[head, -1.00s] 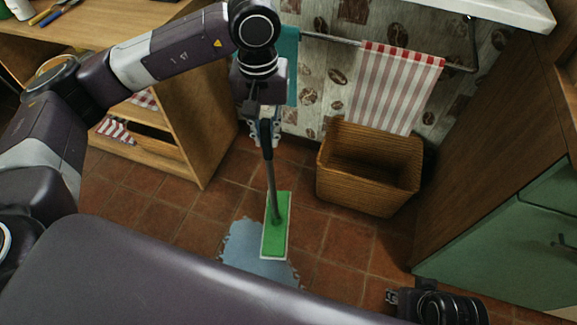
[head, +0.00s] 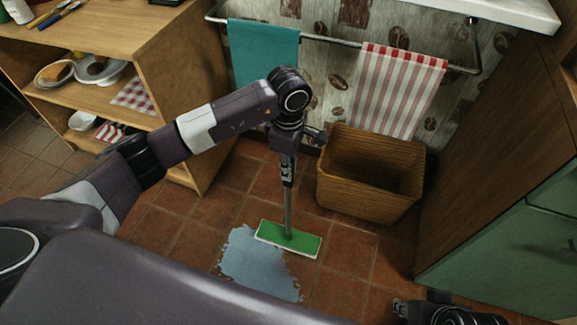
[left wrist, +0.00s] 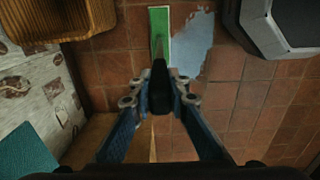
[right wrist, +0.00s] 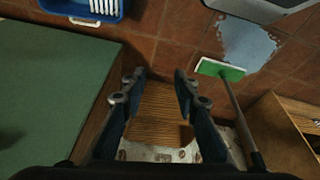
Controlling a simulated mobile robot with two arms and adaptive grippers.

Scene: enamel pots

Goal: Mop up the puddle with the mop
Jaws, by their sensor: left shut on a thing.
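The mop has a green head with a white edge (head: 289,238) and a grey pole with a dark handle. My left gripper (head: 287,172) is shut on the mop handle, and the pole stands nearly upright. The left wrist view shows the fingers (left wrist: 158,98) closed around the dark handle. The mop head rests on or just above the floor at the upper right edge of the pale blue puddle (head: 256,268), covering a little of it. The right wrist view also shows the mop head (right wrist: 220,69) beside the puddle (right wrist: 246,42). My right gripper (right wrist: 156,82) is open and empty.
A wicker basket (head: 369,190) stands on the tiles right of the mop. Behind it, a rail holds a teal towel (head: 262,55) and a striped towel (head: 398,90). A wooden shelf unit (head: 180,90) stands left, a green cabinet (head: 510,245) right. A blue crate (right wrist: 84,8) shows in the right wrist view.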

